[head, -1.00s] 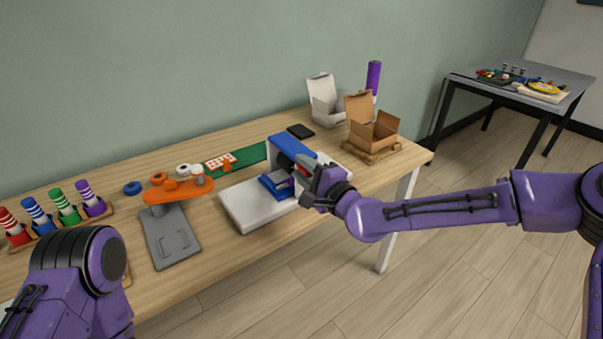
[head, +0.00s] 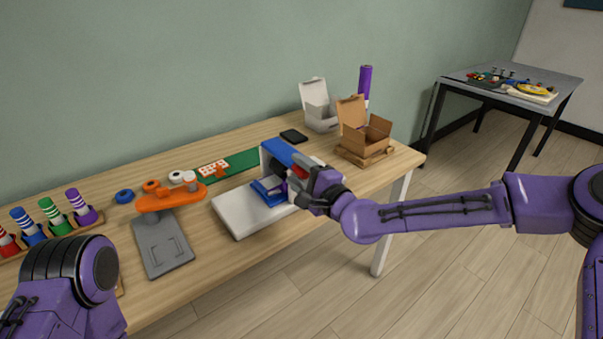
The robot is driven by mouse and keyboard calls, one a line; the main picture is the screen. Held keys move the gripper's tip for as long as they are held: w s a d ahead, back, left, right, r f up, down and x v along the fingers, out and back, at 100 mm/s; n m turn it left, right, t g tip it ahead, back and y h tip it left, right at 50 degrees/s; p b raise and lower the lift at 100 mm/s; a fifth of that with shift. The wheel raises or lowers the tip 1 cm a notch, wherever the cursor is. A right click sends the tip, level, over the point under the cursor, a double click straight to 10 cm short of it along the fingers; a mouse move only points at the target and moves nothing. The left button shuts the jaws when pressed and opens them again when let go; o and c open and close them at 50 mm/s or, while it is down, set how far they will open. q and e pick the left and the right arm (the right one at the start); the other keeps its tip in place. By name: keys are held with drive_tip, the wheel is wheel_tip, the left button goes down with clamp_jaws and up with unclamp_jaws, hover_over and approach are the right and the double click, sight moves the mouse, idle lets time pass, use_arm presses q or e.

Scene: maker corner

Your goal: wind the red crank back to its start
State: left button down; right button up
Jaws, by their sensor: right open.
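A white and blue device stands near the front edge of the wooden table, with a white base (head: 238,214) and a blue upright body (head: 284,151). A small patch of red, likely the red crank (head: 304,160), shows beside the blue body, mostly hidden behind my right gripper. My right gripper (head: 303,187) is open at the device's right side. Whether its fingers touch the crank cannot be told. My left arm comes in at the lower left, but its gripper is out of view.
An orange part on a grey stand (head: 163,246) is left of the device. A rack of coloured markers (head: 48,245) is at far left. An open cardboard box (head: 362,134) and white box (head: 320,117) stand at the right end. A second table (head: 550,75) is far right.

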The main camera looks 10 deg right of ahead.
drive_tip(key=v, duration=1)
drive_tip(key=shift+s+d+b, duration=0.2)
drive_tip(key=shift+b, duration=0.15)
